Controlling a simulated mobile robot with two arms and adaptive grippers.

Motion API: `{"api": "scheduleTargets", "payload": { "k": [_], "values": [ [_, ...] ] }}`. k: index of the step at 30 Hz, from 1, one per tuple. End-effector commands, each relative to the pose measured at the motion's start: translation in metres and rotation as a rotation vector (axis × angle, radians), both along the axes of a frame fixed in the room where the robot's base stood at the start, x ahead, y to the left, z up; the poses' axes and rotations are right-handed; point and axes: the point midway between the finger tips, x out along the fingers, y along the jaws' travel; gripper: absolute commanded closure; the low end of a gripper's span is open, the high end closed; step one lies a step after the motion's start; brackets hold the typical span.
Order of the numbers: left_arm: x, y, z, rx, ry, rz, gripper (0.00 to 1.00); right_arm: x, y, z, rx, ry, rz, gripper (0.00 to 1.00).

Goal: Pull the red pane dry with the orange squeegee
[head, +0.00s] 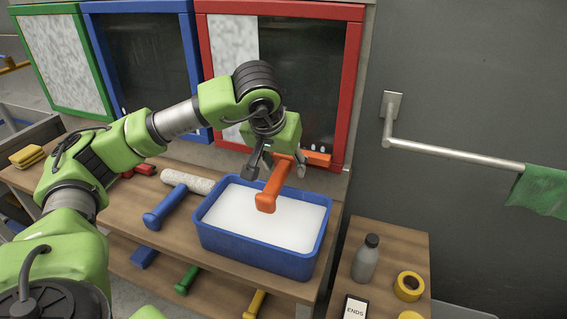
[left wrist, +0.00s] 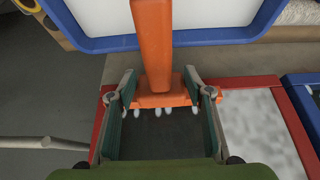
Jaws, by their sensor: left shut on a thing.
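The red pane (head: 353,75) stands upright behind the bench. A mottled white film covers a strip at its left; the rest of the glass is dark and clear. My left gripper (head: 276,170) is in front of the pane's lower right part, shut on the orange squeegee (head: 269,193). The squeegee's handle points down toward me, above the tub. Its crosswise head (head: 318,158) is near the pane's lower edge; I cannot tell whether it touches. In the left wrist view, the squeegee handle (left wrist: 152,45) and head lie between the fingers. My right gripper is not in view.
A blue tub (head: 250,243) of white suds stands on the wooden bench below the gripper. A blue-handled roller (head: 165,207) lies left of it. Blue (head: 196,60) and green (head: 97,45) panes stand left. A bottle (head: 366,258) and tape roll (head: 408,286) are right; a wall rail (head: 450,153) holds a green cloth.

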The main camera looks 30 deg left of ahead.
Motion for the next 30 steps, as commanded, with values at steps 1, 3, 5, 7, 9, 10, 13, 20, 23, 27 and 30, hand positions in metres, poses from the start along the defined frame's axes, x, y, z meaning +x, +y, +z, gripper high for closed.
{"api": "scheduleTargets", "payload": {
  "k": [1, 3, 5, 7, 9, 10, 13, 20, 23, 27, 30],
  "values": [
    [0.001, 0.0, 0.002, 0.0, -0.005, 0.0, 0.74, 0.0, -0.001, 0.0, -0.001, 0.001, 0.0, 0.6],
    [0.0, 0.0, 0.002, 0.0, -0.006, 0.0, 0.74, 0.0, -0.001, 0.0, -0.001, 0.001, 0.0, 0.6],
    [-0.003, -0.001, 0.001, 0.001, -0.006, 0.0, 0.74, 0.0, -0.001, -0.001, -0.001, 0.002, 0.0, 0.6],
    [-0.009, -0.002, 0.001, 0.001, -0.006, 0.0, 0.74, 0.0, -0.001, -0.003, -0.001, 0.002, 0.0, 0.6],
    [-0.016, -0.004, 0.001, 0.001, -0.006, 0.0, 0.74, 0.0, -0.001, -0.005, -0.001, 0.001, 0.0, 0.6],
    [-0.019, -0.004, 0.001, 0.001, -0.006, -0.001, 0.74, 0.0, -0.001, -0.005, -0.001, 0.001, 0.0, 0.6],
    [-0.029, -0.007, 0.001, 0.0, -0.005, 0.0, 0.74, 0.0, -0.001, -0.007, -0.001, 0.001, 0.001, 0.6],
    [-0.052, -0.012, 0.0, 0.001, -0.004, -0.001, 0.74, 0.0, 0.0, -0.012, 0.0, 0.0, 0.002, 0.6],
    [-0.06, -0.014, 0.001, 0.0, -0.004, 0.0, 0.74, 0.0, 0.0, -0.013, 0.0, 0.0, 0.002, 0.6],
    [-0.067, -0.016, 0.001, 0.0, -0.004, 0.0, 0.74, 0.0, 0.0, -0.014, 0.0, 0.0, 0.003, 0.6],
    [-0.068, -0.016, 0.001, 0.0, -0.003, 0.002, 0.74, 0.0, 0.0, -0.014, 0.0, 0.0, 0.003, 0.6]
  ]
}}
